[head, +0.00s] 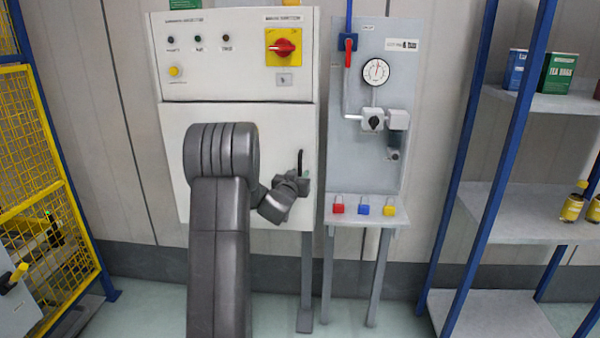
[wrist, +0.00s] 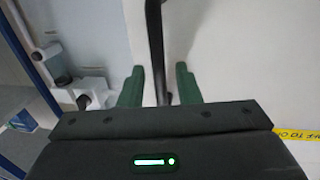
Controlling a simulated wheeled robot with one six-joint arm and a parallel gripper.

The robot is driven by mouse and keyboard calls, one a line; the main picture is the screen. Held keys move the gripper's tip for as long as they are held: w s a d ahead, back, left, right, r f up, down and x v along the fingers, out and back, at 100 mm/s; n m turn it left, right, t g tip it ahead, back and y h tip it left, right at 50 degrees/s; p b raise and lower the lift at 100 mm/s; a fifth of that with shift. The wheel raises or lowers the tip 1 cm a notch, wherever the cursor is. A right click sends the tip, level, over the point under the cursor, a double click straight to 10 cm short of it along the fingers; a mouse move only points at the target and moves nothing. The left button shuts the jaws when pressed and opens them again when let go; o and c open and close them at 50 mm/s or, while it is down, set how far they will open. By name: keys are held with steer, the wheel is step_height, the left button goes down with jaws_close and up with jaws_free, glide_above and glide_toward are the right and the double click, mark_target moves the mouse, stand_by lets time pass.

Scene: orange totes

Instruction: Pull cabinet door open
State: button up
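A black vertical bar handle (head: 300,160) sits near the door's right edge. My gripper (head: 304,180) is at the handle, small and partly hidden by my wrist in the head view. In the wrist view the two green fingers of my gripper (wrist: 158,68) are apart, one on each side of the black handle (wrist: 154,35). Gaps show between the handle and both fingers.
A grey panel (head: 420,110) with a gauge, valve and red lever stands close right of the cabinet, with colored padlocks on its ledge (head: 350,216). A blue-framed shelf (head: 560,105) is at the right. A yellow mesh fence (head: 30,130) is at the left.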

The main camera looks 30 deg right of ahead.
steer(key=shift+x, duration=0.8)
jaws_close()
